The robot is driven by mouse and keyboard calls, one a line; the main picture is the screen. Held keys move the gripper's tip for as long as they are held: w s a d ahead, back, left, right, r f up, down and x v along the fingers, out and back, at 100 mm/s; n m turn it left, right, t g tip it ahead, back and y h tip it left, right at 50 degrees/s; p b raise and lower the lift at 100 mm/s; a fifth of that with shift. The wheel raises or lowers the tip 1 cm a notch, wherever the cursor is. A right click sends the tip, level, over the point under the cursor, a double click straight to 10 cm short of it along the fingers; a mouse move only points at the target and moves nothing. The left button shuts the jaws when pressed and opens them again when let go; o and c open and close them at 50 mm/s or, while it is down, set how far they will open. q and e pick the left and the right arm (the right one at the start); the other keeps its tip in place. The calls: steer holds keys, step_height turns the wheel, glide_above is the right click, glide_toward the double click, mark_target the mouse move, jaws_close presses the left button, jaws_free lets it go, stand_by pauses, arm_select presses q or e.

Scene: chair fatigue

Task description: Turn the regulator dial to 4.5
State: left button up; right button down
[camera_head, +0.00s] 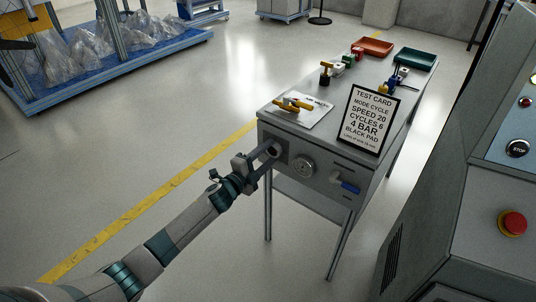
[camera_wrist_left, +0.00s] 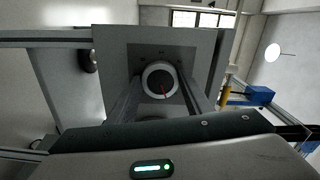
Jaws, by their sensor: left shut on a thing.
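The regulator dial (camera_wrist_left: 160,82) is a round knob with a pale rim, a dark face and a thin red line, on a square grey plate (camera_wrist_left: 204,50) in the left wrist view. My left gripper (camera_head: 272,149) is at the left of the bench's front panel, shut on the dial with one finger on each side. In the head view the gripper mostly hides the dial. The scale numbers are too small to read. My right gripper is not in view.
A round gauge (camera_head: 303,165) and a blue-handled lever (camera_head: 346,185) sit right of the dial on the bench front (camera_head: 318,182). A yellow-handled valve (camera_head: 293,104) lies on top. A console with a red button (camera_head: 513,223) stands at the right.

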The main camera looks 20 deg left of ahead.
arm_select(q)
steer(key=shift+f, duration=0.1)
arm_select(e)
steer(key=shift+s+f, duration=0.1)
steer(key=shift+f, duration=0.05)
arm_select(q)
steer(key=o, duration=1)
steer(key=shift+o, duration=0.2)
steer(key=shift+s, duration=0.15)
steer(key=v, duration=1.7)
steer(key=shift+a, duration=0.1)
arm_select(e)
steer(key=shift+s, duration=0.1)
